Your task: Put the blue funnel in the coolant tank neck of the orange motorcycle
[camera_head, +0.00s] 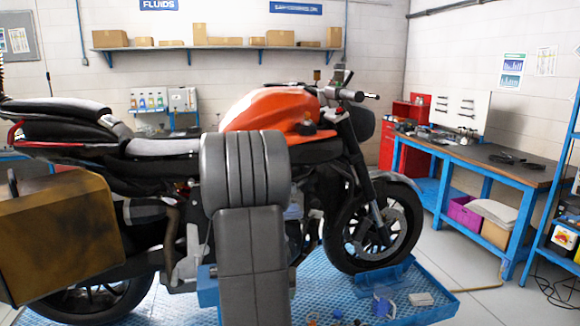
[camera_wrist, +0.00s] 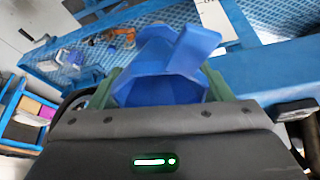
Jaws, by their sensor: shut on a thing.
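The blue funnel (camera_wrist: 160,88) fills the middle of the wrist view, its wide mouth and a flat tab showing. My gripper (camera_wrist: 163,80) is shut on it, with a greenish finger on each side. The orange motorcycle (camera_head: 268,108) stands side-on in the head view, front wheel to the right. My grey arm covers the middle of its side there. My gripper and the funnel are hidden behind the arm in that view. I cannot make out the coolant tank neck in either view.
A blue-edged platform (camera_head: 425,312) under the motorcycle carries several small items at its front right. A blue workbench (camera_head: 475,160) stands at the right, a red cabinet (camera_head: 388,150) behind it. A brown box (camera_head: 62,238) is near at left.

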